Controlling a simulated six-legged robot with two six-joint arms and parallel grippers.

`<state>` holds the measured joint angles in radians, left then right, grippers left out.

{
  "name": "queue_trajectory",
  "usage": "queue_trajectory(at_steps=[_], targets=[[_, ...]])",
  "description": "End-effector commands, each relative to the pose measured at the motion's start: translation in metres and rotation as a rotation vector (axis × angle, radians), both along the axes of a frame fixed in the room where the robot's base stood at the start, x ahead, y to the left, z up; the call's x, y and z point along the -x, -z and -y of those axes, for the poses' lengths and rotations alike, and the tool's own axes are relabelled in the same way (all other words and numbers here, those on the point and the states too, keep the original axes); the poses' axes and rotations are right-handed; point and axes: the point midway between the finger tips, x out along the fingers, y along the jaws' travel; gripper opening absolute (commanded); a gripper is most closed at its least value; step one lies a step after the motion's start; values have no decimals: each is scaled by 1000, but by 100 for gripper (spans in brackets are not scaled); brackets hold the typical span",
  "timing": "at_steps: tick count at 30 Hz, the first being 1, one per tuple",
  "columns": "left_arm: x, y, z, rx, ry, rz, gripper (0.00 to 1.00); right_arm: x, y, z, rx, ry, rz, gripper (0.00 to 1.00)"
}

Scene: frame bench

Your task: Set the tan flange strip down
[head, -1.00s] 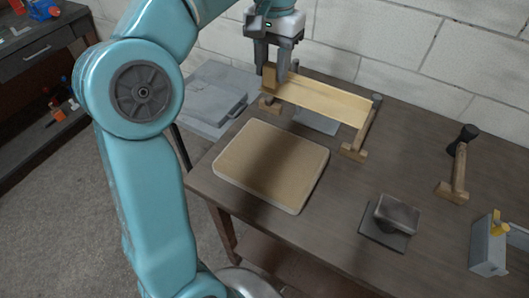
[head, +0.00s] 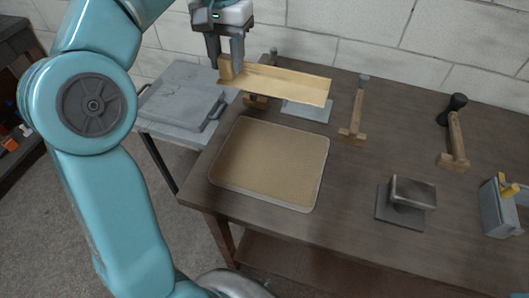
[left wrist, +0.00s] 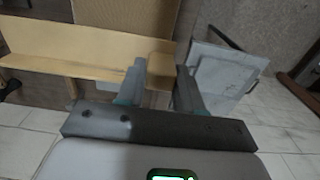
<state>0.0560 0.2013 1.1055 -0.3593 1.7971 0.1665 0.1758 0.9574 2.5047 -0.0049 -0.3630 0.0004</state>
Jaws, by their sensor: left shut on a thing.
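The tan flange strip (head: 285,84) is a long, pale wooden piece with a block at its left end. My left gripper (head: 224,68) is shut on that block and holds the strip above the back of the bench. In the left wrist view the block sits between the fingers of my left gripper (left wrist: 160,72), and the strip (left wrist: 65,48) stretches left. The strip's right end is apart from the right wooden stand (head: 354,118). The left stand (head: 257,101) is partly hidden under the strip. A tan pad with a pale rim (head: 268,165) lies bare in front. My right gripper is not in view.
A grey metal block on a plate (head: 412,192) stands front right. A wooden stand with a black knob (head: 455,138) and a grey box with a yellow part (head: 499,207) are farther right. A grey side table (head: 180,105) is left of the bench (head: 340,175).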

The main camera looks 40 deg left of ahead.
Motion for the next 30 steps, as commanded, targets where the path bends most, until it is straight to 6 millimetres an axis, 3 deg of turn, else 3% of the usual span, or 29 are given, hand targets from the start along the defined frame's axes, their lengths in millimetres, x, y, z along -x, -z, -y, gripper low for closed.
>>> queue_trajectory(at_steps=[5, 15, 30], targets=[[0, 33, 3, 0, 4, -4, 0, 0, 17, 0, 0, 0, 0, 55], [0, 129, 3, 1, 2, -4, 0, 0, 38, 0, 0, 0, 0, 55], [0, 200, 0, 1, 2, -2, 0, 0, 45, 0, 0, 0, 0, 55]])
